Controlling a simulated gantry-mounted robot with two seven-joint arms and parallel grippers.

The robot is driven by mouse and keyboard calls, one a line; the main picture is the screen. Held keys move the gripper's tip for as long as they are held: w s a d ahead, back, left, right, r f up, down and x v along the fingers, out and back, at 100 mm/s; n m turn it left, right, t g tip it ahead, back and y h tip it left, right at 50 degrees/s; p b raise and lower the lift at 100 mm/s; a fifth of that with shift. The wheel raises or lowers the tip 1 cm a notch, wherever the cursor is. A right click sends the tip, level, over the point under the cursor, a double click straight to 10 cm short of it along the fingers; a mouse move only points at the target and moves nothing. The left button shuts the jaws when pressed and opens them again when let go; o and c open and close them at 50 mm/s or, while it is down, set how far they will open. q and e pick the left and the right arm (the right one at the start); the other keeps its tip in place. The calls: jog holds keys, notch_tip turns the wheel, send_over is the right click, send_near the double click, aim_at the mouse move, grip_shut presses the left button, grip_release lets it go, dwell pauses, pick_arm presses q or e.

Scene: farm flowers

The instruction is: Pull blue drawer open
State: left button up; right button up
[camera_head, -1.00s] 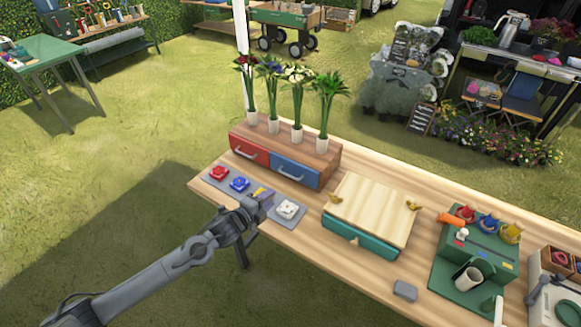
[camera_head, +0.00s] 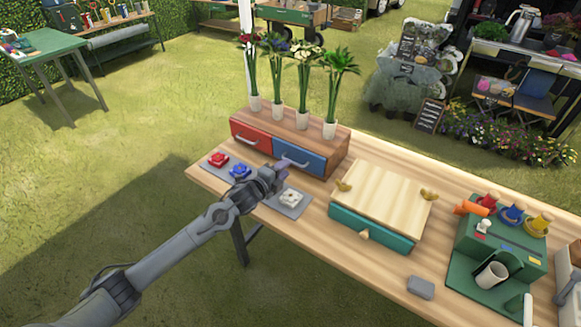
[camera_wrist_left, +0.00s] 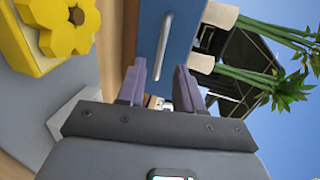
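The blue drawer (camera_head: 308,158) is closed in the wooden cabinet, right of the red drawer (camera_head: 251,138). Its pale bar handle (camera_head: 294,161) sits on its front. My left gripper (camera_head: 284,170) is just in front of this handle and covers part of the drawer front. In the left wrist view the blue drawer front (camera_wrist_left: 190,30) and handle (camera_wrist_left: 166,40) are straight ahead. The left gripper's two purple fingers (camera_wrist_left: 160,82) are apart there, with the handle's lower end appearing between their tips. Contact cannot be told. My right gripper is not in view.
Vases with flowers (camera_head: 302,118) stand on the cabinet. A grey mat (camera_head: 292,208) with flower buttons lies before it; the yellow flower (camera_wrist_left: 65,28) is close beside the gripper. A wood-topped green box (camera_head: 380,205) and green machine (camera_head: 500,250) stand to the right.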

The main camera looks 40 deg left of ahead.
pick_arm(q)
jog(key=shift+b+x, duration=0.5)
jog(key=shift+x, duration=1.85)
grip_shut()
